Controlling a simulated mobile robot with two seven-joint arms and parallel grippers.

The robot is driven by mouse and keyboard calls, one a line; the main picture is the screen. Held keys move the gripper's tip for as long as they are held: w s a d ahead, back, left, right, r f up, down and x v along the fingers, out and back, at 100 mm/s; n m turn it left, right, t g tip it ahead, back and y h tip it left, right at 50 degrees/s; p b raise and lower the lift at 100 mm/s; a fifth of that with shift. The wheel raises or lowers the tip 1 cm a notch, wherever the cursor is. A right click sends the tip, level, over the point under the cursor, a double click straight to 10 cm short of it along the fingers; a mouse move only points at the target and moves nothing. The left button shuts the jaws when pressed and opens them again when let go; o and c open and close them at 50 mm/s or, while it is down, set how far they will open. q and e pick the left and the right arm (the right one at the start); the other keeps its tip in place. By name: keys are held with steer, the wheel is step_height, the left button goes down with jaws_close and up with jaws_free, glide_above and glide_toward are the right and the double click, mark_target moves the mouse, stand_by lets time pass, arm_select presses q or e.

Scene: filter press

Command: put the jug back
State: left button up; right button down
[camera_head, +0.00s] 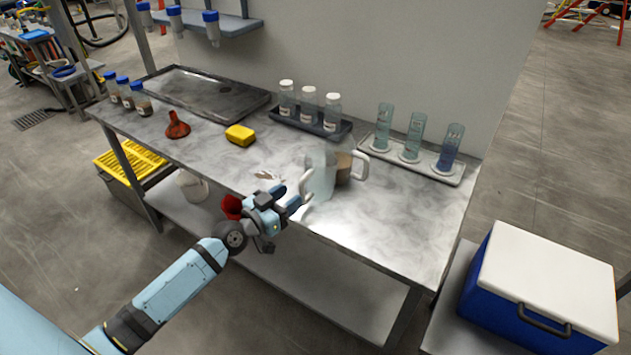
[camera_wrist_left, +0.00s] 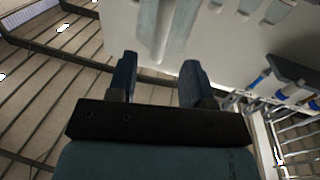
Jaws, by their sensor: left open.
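A clear jug (camera_head: 321,176) stands upright near the front edge of the steel bench, its pale handle facing left towards my gripper. A second jug (camera_head: 344,168) with brown contents stands close behind it, partly hidden, with its white handle to the right. My left gripper (camera_head: 287,197) is open just left of the clear jug's handle, at the bench's front edge. I cannot tell whether it touches the handle. In the left wrist view the two dark fingers (camera_wrist_left: 158,82) are apart, with a pale translucent shape beyond them that I cannot name surely. My right gripper is not in view.
The bench (camera_head: 375,229) holds a bottle rack (camera_head: 318,127), a cylinder tray (camera_head: 443,176), a yellow sponge (camera_head: 240,135), a red funnel (camera_head: 177,126) and a shallow tray (camera_head: 160,83). A blue cooler (camera_head: 520,315) stands at right. The bench's front right is clear.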

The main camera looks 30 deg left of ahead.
mark_target(300, 191)
arm_select(q)
steer(key=x, duration=0.5)
steer(key=shift+d+f, duration=0.1)
steer(key=shift+f, duration=0.2)
jaws_close()
steer(key=shift+r, duration=0.1)
